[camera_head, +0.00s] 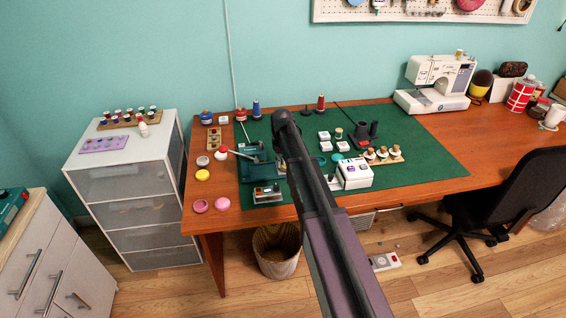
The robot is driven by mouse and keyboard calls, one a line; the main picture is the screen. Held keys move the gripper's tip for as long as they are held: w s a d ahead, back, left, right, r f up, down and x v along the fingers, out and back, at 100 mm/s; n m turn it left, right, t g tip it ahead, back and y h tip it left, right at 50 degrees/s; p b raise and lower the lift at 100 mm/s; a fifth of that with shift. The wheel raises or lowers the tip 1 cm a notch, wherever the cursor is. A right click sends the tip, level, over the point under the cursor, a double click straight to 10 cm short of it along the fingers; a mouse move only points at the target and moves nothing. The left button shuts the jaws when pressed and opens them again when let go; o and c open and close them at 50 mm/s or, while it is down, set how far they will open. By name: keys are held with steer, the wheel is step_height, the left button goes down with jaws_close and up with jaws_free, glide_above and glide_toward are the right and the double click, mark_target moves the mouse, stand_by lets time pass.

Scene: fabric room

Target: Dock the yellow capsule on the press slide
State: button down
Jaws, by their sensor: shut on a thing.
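A round yellow piece (202,175) lies on the bare wood at the left of the table; I cannot tell whether it is the yellow capsule. A dark green press (256,156) stands on the left of the green mat, with a white lever tipped in red reaching left. A low metal and white piece (267,194) sits in front of it at the mat's edge; I cannot tell if it is the press slide. My arm crosses the middle of the picture and bends over the mat. My gripper is hidden behind it, along with anything it holds.
Pink discs (221,203) and pale round pieces lie near the yellow one. A white box-like device (355,173), a wooden rack (382,155) and small white blocks (324,135) stand on the mat (430,145). The mat's right part is clear. A sewing machine (437,82) stands behind.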

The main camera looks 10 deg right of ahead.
steer(key=shift+f+b, duration=0.3)
steer(key=shift+f, duration=0.05)
steer(key=c, duration=1.1)
jaws_free()
steer(key=shift+r, duration=0.15)
steer(key=shift+d+r+p, duration=0.15)
steer(key=shift+r+p, duration=5.25)
steer(key=shift+p, duration=0.15)
steer(key=s+m, duration=0.1)
steer(key=s, duration=0.8)
steer(key=s+m, duration=0.1)
steer(key=s, duration=0.9)
steer(key=s+d+m, duration=0.1)
steer(key=s, duration=0.9)
steer(key=shift+r+p, duration=0.35)
